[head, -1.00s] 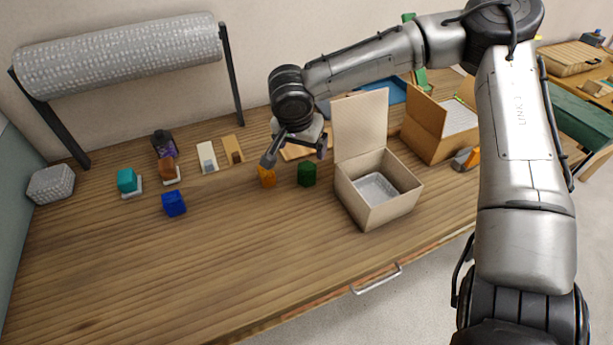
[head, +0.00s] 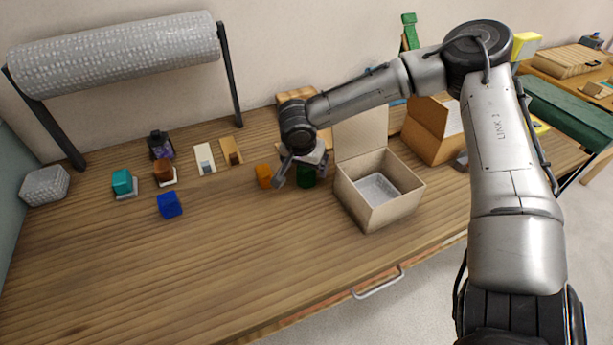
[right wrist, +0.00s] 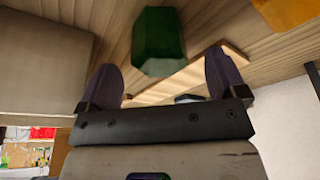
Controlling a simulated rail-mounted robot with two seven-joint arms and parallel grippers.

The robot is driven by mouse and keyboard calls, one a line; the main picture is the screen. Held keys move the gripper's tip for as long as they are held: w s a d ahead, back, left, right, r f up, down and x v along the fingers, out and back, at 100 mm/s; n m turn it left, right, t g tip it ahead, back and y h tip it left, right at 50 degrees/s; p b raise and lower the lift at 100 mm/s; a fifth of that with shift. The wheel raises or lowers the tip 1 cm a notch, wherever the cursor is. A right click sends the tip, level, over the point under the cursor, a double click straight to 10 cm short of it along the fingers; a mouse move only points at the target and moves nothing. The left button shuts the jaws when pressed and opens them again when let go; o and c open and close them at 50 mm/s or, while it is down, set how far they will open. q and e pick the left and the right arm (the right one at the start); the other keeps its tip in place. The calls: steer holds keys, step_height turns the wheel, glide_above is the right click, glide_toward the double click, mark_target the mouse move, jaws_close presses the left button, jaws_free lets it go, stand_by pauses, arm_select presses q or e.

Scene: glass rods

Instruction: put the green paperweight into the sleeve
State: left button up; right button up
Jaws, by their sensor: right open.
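The green paperweight (head: 306,181) stands on the wooden table, just left of an open box. My right gripper (head: 298,172) is open and comes down over it, partly hiding it. In the right wrist view the green paperweight (right wrist: 160,42) shows ahead of the gap between the open fingers (right wrist: 163,82), and nothing is gripped. The open cream box (head: 372,208) has a grey bubble-textured liner (head: 377,187) inside, which looks like the sleeve. My left gripper is not in view.
An orange block (head: 264,176) stands close left of the right gripper. A blue block (head: 170,205) and a teal block (head: 123,182) are farther left. A bubble-wrap roll (head: 120,55) hangs at the back. A brown carton (head: 430,130) stands behind right. The front left table is clear.

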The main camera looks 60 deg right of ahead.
steer(key=shift+f, duration=0.35)
steer(key=shift+r, duration=0.1)
steer(key=c, duration=1.2)
